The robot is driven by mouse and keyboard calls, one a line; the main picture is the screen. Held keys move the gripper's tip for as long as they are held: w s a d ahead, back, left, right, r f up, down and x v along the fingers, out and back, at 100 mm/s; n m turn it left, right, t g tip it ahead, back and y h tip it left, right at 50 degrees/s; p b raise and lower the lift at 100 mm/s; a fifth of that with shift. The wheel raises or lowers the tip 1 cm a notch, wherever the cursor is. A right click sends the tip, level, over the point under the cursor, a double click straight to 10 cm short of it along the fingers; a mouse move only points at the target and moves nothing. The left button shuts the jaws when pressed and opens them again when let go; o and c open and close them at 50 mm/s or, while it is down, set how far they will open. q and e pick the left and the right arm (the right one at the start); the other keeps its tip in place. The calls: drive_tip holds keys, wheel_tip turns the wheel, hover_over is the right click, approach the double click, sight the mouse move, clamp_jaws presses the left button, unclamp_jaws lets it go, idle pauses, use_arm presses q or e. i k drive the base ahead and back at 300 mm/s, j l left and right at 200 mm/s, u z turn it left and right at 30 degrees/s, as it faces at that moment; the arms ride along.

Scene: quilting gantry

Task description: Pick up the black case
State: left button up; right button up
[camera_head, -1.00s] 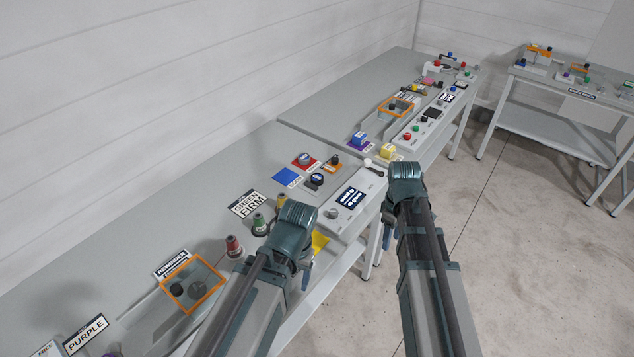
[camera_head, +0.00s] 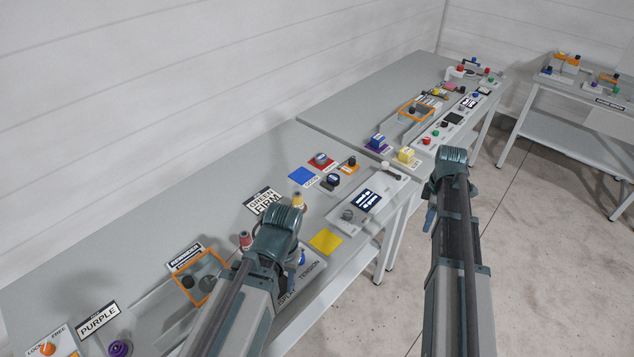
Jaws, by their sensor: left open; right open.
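A small dark round piece (camera_head: 333,181) sits on the near table beside the blue square and may be the black case, though it is too small to be sure. A similar dark piece with a blue-grey top (camera_head: 321,160) sits on a red square just behind it. My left gripper (camera_head: 283,217) is open, over the near table's front part, in front and to the left of these pieces, touching neither. My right gripper (camera_head: 453,157) is open, over the floor to the right of the table. The fingertips of both are mostly hidden by their own wrists.
A blue square (camera_head: 301,176), a yellow square (camera_head: 326,241) and a panel with a screen (camera_head: 367,201) lie on the near table. An orange-framed clear box (camera_head: 203,281) stands at left. A second table (camera_head: 345,105) with controls stands behind.

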sight(333, 180)
drive_tip(key=l+u, duration=0.15)
drive_tip(key=u, duration=0.3)
drive_tip(key=i+l+u, duration=0.1)
drive_tip(key=u, duration=0.35)
drive_tip(key=l+u, duration=0.3)
drive_tip(key=u, duration=0.15)
drive_tip(key=l+u, duration=0.2)
drive_tip(key=l, duration=0.35)
drive_tip(key=k+l+u, duration=0.2)
drive_tip(key=l, duration=0.3)
drive_tip(key=l+u, duration=0.2)
drive_tip(key=l, duration=0.35)
drive_tip(key=k+l, duration=0.1)
drive_tip(key=l, duration=0.15)
drive_tip(key=k+l, duration=0.1)
drive_tip(key=l, duration=0.1)
